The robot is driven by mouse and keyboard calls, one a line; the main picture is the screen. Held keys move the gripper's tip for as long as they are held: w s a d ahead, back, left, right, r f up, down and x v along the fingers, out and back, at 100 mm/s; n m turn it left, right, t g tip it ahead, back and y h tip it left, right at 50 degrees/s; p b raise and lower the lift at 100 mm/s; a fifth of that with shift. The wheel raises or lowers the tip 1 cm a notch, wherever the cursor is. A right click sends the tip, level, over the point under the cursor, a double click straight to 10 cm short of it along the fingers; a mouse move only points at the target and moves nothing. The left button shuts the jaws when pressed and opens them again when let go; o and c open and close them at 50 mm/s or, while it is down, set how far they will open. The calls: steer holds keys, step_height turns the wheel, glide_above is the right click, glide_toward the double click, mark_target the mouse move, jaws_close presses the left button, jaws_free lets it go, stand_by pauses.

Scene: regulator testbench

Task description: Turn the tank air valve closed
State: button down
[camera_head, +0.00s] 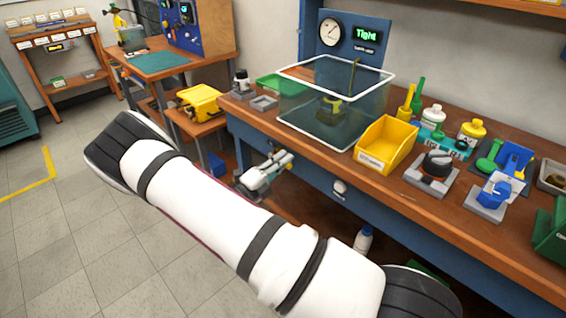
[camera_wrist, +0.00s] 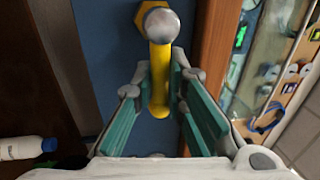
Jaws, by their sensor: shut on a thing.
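The tank air valve is a yellow lever (camera_wrist: 159,85) with a round grey hub (camera_wrist: 157,23) over a yellow hex base. It is mounted on the blue front panel of the bench. In the wrist view the lever runs down from the hub between the green pads of my gripper (camera_wrist: 161,92). My gripper is shut on the lever. In the head view my gripper (camera_head: 281,162) is at the blue bench front, below the clear tank (camera_head: 310,112); the valve is hidden there. A gauge panel behind the tank has a lit sign (camera_head: 367,34) reading "Tight".
The wooden benchtop (camera_head: 325,152) overhangs the blue front. A yellow bin (camera_head: 386,143), a dark knob on a grey block (camera_head: 436,165) and bottles stand right of the tank. A white round knob (camera_head: 339,187) is on the bench front. A white bottle (camera_head: 363,239) stands below. Floor at left is clear.

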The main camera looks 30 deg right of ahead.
steer(key=shift+w+a, duration=0.1)
stand_by(0.3)
steer(key=c, duration=1.6)
jaws_free()
steer(key=shift+a, duration=0.1)
steer(key=v, duration=1.2)
steer(key=shift+f, duration=0.1)
